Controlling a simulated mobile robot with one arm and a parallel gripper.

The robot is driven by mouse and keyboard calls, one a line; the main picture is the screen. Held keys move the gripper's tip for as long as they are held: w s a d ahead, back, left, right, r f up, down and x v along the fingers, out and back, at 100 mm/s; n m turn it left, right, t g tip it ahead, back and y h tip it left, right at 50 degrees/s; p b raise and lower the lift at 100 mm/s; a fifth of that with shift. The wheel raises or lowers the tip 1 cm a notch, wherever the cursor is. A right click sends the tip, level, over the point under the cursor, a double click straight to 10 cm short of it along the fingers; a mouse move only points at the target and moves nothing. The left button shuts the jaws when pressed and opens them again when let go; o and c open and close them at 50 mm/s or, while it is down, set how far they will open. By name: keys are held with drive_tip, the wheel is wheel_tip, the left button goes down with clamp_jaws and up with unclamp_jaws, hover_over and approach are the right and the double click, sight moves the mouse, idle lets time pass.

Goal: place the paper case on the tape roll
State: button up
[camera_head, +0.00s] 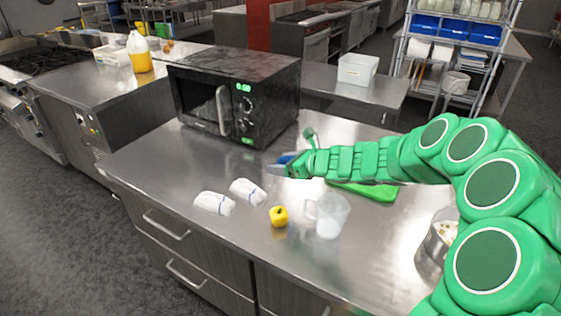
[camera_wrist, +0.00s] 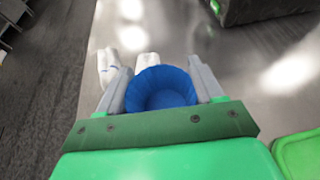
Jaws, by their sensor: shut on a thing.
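The paper case is a blue, round, open cup; it shows in the wrist view (camera_wrist: 160,88) between my two grey fingers and as a small blue patch in the head view (camera_head: 286,158). My gripper (camera_head: 281,165) is shut on it and holds it above the steel counter, in front of the microwave; the fingers partly hide it in the head view. I cannot clearly make out a tape roll. A small yellow thing (camera_head: 279,216) with a dark mark on top stands on the counter nearer the front edge; I cannot tell whether it is the roll.
Two white cloth-like bundles (camera_head: 214,203) (camera_head: 248,191) lie left of the yellow thing. A black microwave (camera_head: 237,97) stands behind, a green board (camera_head: 372,191) lies under my arm, and a metal pot (camera_head: 433,248) is at right.

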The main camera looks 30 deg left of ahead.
drive_tip(key=shift+s+d+r, duration=0.6)
drive_tip(key=shift+s+d, duration=0.2)
drive_tip(key=shift+s, duration=0.15)
